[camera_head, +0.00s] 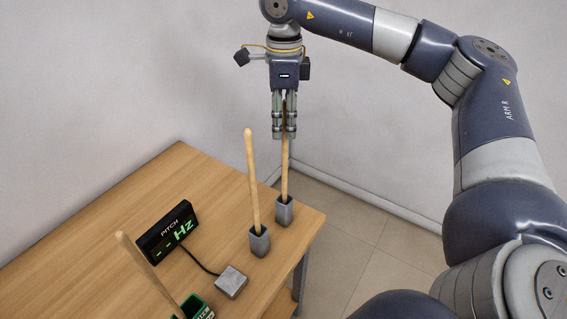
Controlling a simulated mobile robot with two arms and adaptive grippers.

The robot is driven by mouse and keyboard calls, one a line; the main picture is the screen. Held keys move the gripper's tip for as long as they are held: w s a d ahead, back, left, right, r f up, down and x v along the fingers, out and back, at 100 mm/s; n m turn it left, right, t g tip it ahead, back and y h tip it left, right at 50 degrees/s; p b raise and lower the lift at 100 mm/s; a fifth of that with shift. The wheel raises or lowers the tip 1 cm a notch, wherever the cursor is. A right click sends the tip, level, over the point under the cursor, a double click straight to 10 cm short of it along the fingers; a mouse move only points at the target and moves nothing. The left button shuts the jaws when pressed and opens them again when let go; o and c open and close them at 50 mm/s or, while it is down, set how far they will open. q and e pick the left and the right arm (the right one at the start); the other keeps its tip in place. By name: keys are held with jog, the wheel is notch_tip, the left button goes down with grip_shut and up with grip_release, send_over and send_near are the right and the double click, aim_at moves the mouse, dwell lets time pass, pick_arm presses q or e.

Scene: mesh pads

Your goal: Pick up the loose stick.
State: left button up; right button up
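Three pale wooden sticks show, each with its lower end in a holder. The far right stick (285,170) stands upright in a grey block (285,213) near the table's right corner. My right gripper (284,134) points straight down with its fingers closed in on both sides of this stick's upper end. The middle stick (252,180) stands in another grey block (259,242), leaning slightly. The front left stick (147,268) leans in a green holder (197,308), cut off by the lower edge. Which stick is loose I cannot tell. My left gripper is out of view.
A black display (168,231) reading "PITCH -- Hz" stands on the wooden table (90,235). A cable runs from it to a grey pad (231,281). The table's left part is clear. A plain wall is behind, and tiled floor lies to the right.

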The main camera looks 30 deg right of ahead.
aim_at(285, 131)
notch_tip(285, 131, down, 2)
jog(key=shift+f+p, duration=0.15)
jog(key=shift+p, duration=0.25)
jog(key=shift+s+d+f, duration=0.15)
jog(key=shift+d+f, duration=0.05)
jog(key=shift+f, duration=0.3)
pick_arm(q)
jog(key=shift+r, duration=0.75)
pick_arm(e)
jog(key=shift+c, duration=0.3)
jog(key=shift+a, duration=0.15)
grip_shut()
jog(key=shift+r, duration=0.1)
